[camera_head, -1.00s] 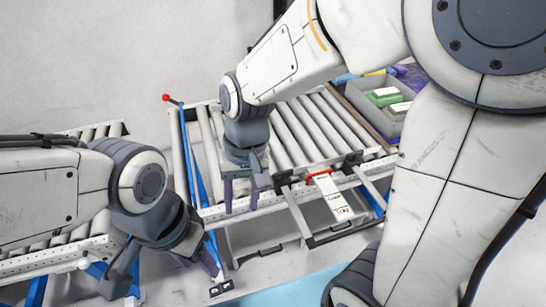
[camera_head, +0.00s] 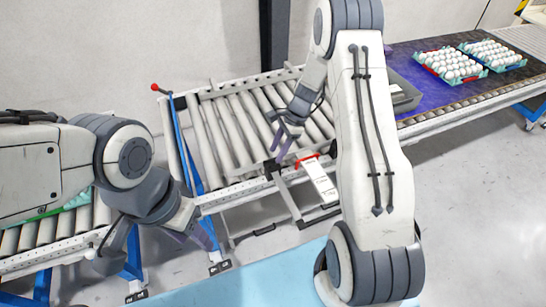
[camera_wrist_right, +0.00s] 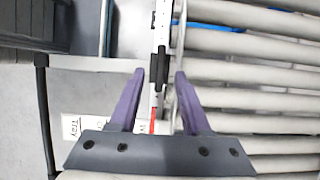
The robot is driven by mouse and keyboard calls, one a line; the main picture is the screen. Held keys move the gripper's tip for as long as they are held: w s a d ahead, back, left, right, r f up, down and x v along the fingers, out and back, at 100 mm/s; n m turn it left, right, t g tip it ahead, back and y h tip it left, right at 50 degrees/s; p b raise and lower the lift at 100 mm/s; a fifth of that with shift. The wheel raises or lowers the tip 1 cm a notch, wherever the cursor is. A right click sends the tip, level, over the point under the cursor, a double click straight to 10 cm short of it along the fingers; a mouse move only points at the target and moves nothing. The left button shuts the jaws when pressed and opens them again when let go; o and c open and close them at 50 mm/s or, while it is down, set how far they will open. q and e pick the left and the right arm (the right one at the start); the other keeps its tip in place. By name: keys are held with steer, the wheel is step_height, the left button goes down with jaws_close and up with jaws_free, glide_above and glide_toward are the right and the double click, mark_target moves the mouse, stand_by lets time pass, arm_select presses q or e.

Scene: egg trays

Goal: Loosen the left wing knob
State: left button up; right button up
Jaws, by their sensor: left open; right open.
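A black fitting (camera_head: 272,168) sits on the front rail of the roller conveyor, left of a red handle (camera_head: 307,160) and a white label plate (camera_head: 322,182). In the right wrist view a black part (camera_wrist_right: 158,66) on the rail lies between my finger tips; I cannot tell whether it is the left wing knob. My right gripper (camera_head: 282,150) is open with purple fingers at the rail, one to each side of that black part (camera_wrist_right: 160,76). No grip on it shows. My left gripper (camera_head: 193,236) hangs open and empty in front of the conveyor's left end.
The roller conveyor (camera_head: 222,132) is empty. A red-tipped lever (camera_head: 155,87) stands at its left end. Egg trays (camera_head: 450,66) rest on the belt at back right, beside a grey bin (camera_head: 403,95). A blue surface (camera_head: 255,280) lies in front.

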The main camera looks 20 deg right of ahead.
mark_target(273, 159)
steer(key=shift+x, duration=2.1)
jaws_close()
